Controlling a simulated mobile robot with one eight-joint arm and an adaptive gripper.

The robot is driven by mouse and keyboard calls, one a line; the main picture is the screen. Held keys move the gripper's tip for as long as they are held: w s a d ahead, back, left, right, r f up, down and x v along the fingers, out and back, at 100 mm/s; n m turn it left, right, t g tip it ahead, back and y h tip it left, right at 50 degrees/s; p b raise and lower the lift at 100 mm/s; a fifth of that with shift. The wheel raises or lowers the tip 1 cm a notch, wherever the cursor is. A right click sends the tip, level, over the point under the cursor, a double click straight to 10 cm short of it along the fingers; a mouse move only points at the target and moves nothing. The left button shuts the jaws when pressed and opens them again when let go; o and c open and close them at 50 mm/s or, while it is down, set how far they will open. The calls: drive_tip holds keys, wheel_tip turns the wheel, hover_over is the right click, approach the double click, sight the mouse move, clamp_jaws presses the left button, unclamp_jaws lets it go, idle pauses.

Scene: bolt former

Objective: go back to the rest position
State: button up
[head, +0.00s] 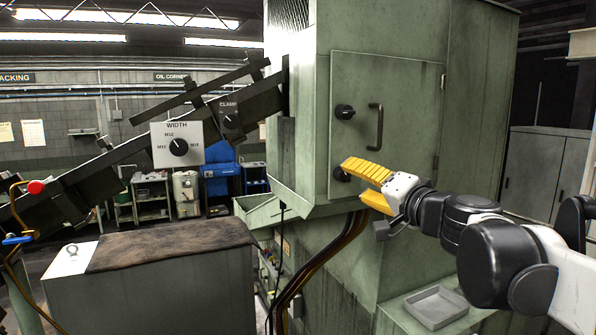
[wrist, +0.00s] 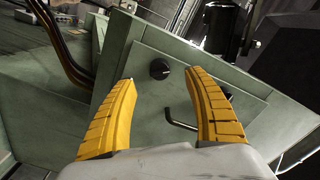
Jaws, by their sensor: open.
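My gripper (head: 352,182) has yellow ribbed fingers and is open, in front of the lower part of the green cabinet door (head: 385,85). In the wrist view my gripper (wrist: 160,95) shows its two fingers spread with nothing between them. A black knob (wrist: 159,69) shows beyond the gap between the fingers. In the head view a lower knob (head: 341,173) is partly hidden behind the upper finger. An upper knob (head: 344,112) and a dark door handle (head: 376,127) are in plain view, apart from the gripper.
A sloping dark rail with a WIDTH dial plate (head: 177,145) and a CLAMP knob (head: 231,120) stands at left. A grey block with a brown mat (head: 170,244) is at front left. A shallow grey tray (head: 436,305) lies below my arm. Cables (head: 318,262) hang under the cabinet.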

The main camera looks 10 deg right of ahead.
drive_tip(key=v, duration=0.3)
drive_tip(key=shift+s+d+p, duration=0.1)
drive_tip(key=shift+s+p, duration=0.15)
drive_tip(key=shift+p, duration=0.05)
